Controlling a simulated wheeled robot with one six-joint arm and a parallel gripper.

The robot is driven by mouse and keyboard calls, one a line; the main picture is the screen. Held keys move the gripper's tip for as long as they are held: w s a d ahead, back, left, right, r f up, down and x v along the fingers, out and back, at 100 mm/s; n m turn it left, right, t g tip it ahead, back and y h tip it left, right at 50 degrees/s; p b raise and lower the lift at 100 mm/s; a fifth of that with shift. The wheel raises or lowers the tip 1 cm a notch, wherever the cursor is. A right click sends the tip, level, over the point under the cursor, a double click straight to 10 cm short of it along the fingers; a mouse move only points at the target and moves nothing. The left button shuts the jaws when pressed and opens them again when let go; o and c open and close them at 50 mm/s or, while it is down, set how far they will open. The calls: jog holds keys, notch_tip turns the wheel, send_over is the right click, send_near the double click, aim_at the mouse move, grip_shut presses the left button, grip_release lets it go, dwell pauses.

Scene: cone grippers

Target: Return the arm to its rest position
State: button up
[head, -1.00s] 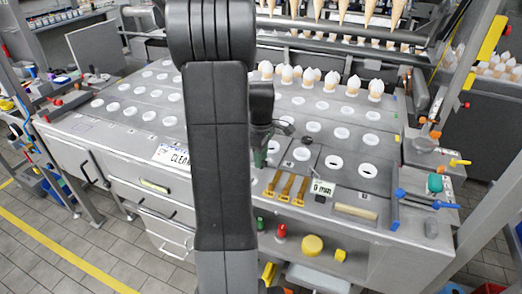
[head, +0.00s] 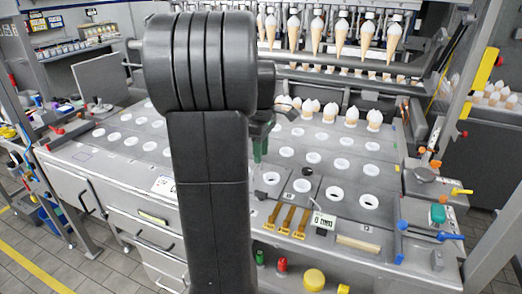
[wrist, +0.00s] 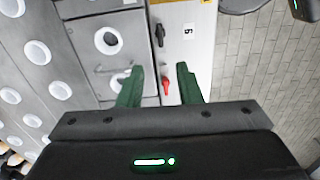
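My dark arm rises through the middle of the head view and hides part of the table behind it. My gripper (head: 258,147) shows only in part to the right of the arm, with a green finger pointing down over the table. In the wrist view my gripper (wrist: 160,86) has two green fingers standing apart, with nothing between them. The pale panel with knobs shows behind the gap. I cannot tell from the head view how far the fingertips are above the table.
The grey table (head: 130,125) has rows of white-ringed holes. Wrapped cones (head: 350,115) stand at its back, and more cones (head: 341,36) hang from a rack above. Brass tools (head: 287,219) lie near the front. Floor beyond the front edge is clear.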

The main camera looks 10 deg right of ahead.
jog(key=shift+f, duration=0.15)
notch_tip(320, 180, down, 14)
jog(key=shift+r, duration=0.15)
dwell(0.5)
